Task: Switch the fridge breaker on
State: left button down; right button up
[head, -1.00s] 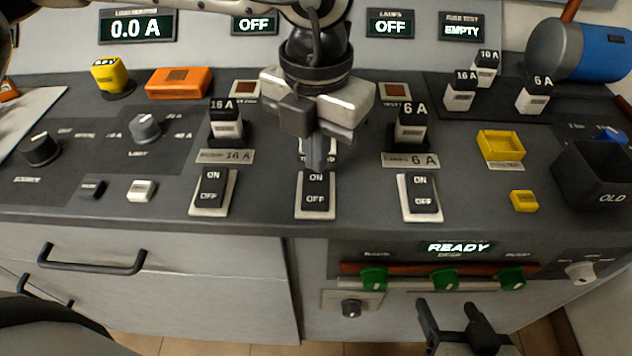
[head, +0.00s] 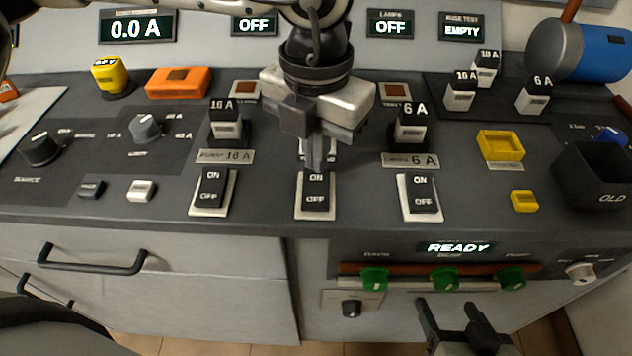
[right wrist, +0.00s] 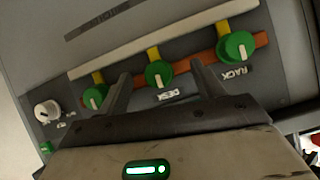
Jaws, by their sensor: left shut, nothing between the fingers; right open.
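Three rocker switches marked ON and OFF stand in a row on the dark panel: a left one (head: 212,190), a middle one (head: 316,194) and a right one (head: 420,196). My left gripper (head: 316,165) is shut and empty, pointing down at the upper ON end of the middle rocker; I cannot tell whether it touches. It covers the label behind that rocker, so I cannot read which circuit it is. My right gripper (head: 450,310) is open and empty, low in front of the cabinet; it also shows in the right wrist view (right wrist: 160,95).
16 A (head: 226,125) and 6 A (head: 411,125) fuses stand behind the outer rockers. Green knobs (head: 445,279) sit on the lower front under a READY display (head: 458,247). A yellow tray (head: 501,146) and black OLD bin (head: 598,175) are at right.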

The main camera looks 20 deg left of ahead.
aim_at(316, 176)
pick_arm(q)
jog(key=shift+f+b, duration=1.05)
jog(key=shift+b, duration=0.05)
dwell(0.6)
jog(key=shift+r, duration=0.1)
jog(key=shift+r+p, duration=1.75)
jog(key=shift+r, duration=1.75)
